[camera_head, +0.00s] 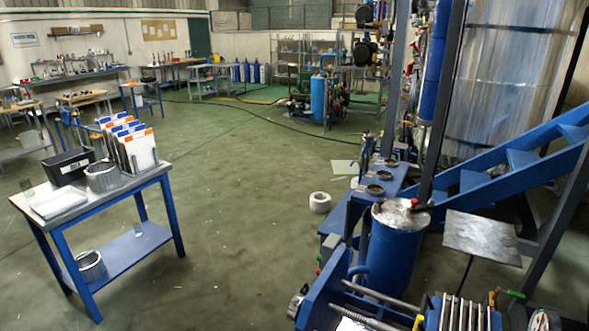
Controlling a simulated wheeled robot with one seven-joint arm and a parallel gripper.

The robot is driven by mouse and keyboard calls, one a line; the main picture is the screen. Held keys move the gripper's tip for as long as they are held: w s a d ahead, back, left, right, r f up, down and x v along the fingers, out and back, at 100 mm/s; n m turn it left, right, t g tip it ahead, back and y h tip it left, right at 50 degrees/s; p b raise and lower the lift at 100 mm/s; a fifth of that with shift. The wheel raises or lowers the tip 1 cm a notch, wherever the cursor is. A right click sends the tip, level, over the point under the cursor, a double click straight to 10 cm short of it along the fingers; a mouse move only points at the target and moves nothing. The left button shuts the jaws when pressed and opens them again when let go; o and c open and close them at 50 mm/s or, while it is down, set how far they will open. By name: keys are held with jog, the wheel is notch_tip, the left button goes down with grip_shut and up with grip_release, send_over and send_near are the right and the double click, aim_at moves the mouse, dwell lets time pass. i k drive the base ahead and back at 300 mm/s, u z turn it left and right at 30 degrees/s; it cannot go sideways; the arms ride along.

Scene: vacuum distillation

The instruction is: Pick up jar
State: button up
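A small greenish, see-through thing that looks like a glass jar (27,188) stands at the left end of the blue-framed table (150,177). A similar small clear thing (138,230) is on that table's lower shelf. Both are too small to tell for sure that they are jars. A grey ribbed cylinder (102,177) stands on the tabletop, and another ribbed cylinder (91,265) is on the lower shelf. My gripper is not in view.
A black bin (69,166), a white tray (60,202) and upright white folders (137,150) share the tabletop. A blue drum (395,250) and machinery fill the right side. A white ring (320,202) lies on the floor. The green floor (235,235) between is mostly clear.

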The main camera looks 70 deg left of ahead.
aim_at(26, 185)
jog(key=u, duration=4.05)
jog(key=i, duration=0.95)
jog(key=u, duration=0.4)
jog(key=i, duration=3.1)
jog(key=z, duration=0.3)
jog(key=i, duration=1.55)
jog(key=z, duration=0.3)
